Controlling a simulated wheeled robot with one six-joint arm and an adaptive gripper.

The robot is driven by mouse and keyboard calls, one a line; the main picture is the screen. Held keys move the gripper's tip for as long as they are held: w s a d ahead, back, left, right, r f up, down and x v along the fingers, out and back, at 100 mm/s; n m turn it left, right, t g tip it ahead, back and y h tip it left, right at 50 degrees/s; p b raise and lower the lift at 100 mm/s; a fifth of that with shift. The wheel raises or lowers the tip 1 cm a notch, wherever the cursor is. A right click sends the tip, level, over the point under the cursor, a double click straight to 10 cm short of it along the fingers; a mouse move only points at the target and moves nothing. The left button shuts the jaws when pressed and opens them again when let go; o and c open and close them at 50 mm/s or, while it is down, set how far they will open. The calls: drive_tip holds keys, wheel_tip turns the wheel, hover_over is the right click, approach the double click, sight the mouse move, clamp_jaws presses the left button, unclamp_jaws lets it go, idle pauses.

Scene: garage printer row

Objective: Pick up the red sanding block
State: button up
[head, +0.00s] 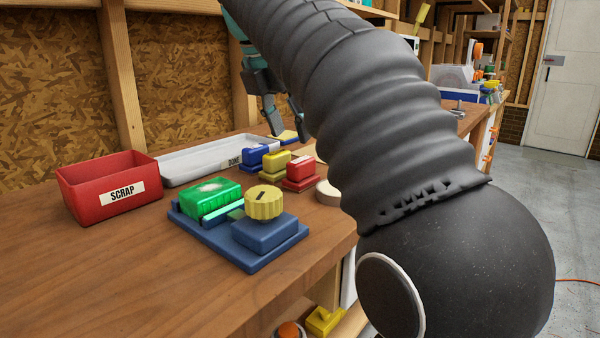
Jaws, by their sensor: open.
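A small red block (300,169), which looks like the red sanding block, sits on the wooden bench at the right end of a short row. A blue block (252,157) and a yellow block (274,162) stand to its left. My gripper (285,122) is open and points down, above and behind the row in the picture. Nothing shows between its fingers. It is apart from the red block. My dark arm covers the bench to the right of the block and part of my gripper's upper side.
A blue fixture (245,258) with a green block and a yellow knob stands in front of the row. A red SCRAP bin (85,195) is at left. A white DONE tray (185,172) lies behind. A pale round disc (327,193) is beside the red block. The front-left bench is clear.

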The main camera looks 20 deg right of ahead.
sight(298, 160)
drive_tip(key=b+x, duration=0.1)
drive_tip(key=x, duration=0.9)
drive_tip(key=shift+s+a+b, duration=0.1)
drive_tip(key=shift+a+b, duration=0.1)
drive_tip(key=shift+b, duration=0.1)
drive_tip(key=c, duration=0.8)
